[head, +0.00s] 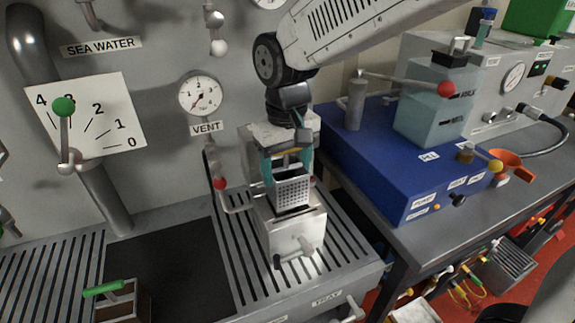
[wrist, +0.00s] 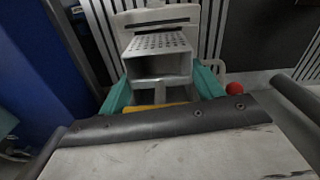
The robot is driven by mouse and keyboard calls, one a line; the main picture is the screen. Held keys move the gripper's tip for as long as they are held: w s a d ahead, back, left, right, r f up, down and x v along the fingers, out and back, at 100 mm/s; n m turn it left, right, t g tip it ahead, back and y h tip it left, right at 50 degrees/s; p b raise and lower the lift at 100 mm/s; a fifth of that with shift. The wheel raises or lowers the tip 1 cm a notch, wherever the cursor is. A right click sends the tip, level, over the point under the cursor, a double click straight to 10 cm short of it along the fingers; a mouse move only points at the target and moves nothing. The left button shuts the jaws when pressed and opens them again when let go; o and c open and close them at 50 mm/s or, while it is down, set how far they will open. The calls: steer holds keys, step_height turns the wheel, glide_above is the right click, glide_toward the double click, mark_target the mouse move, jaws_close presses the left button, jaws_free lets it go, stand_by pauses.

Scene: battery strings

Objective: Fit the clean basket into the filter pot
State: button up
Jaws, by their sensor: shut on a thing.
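My gripper (head: 287,167) has teal fingers and points down over the filter pot. It is shut on the yellow handle (head: 293,152) of the clean basket (head: 292,190), a pale box with a perforated side. The filter pot (head: 289,236) is a pale metal box on the slatted tray, with a dark opening at its top. The basket is upright at this opening; I cannot tell how far its lower end is inside. In the wrist view the basket (wrist: 157,43) is between the teal fingers (wrist: 160,92), with the pot's pale rim beyond.
A red-knobbed lever (head: 220,184) is close left of the pot. A blue box (head: 400,165) stands on the bench to the right. The VENT gauge (head: 200,95) is on the wall behind. A green-handled block (head: 118,295) lies at the front left. The dark tray area (head: 165,265) is mostly clear.

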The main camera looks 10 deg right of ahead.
mark_target(287, 191)
steer(key=shift+f, duration=3.3)
steer(key=o, duration=1.3)
steer(key=shift+c, duration=0.2)
steer(key=shift+r, duration=0.1)
step_height(287, 191, up, 8)
steer(key=shift+f, duration=0.2)
